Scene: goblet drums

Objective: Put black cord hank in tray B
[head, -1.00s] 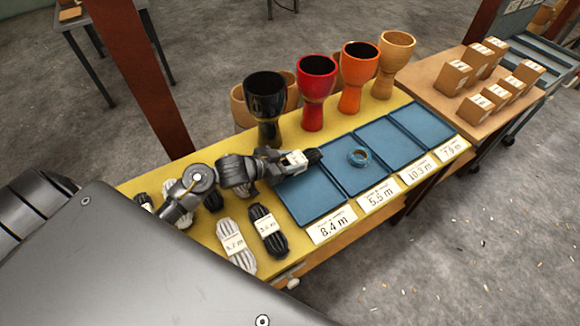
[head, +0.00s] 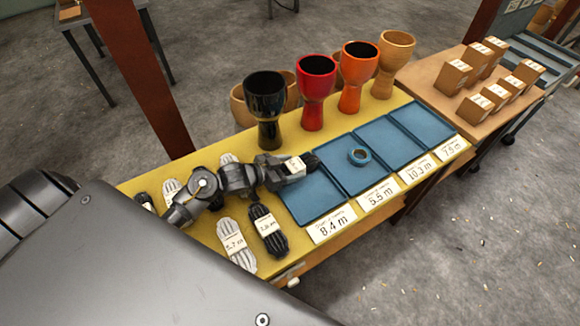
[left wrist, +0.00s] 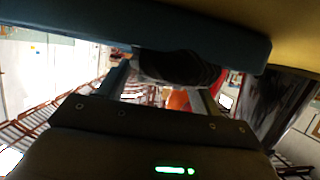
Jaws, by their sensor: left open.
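A black cord hank (head: 313,160) with a white label (head: 294,165) is at my left gripper (head: 300,167), over the far end of the nearest-left blue tray (head: 318,203), whose card reads 8.4 m. In the left wrist view the dark hank (left wrist: 180,68) shows between my open fingers, close against the blue tray edge (left wrist: 210,38). I cannot tell whether it touches the tray. Another black hank (head: 268,231) lies on the yellow table left of the trays. No tray letters are legible. My right gripper is not in view.
Goblet drums (head: 266,105) stand along the back edge. White hanks (head: 236,245) lie at left. Small boxes (head: 480,107) stand on a side table.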

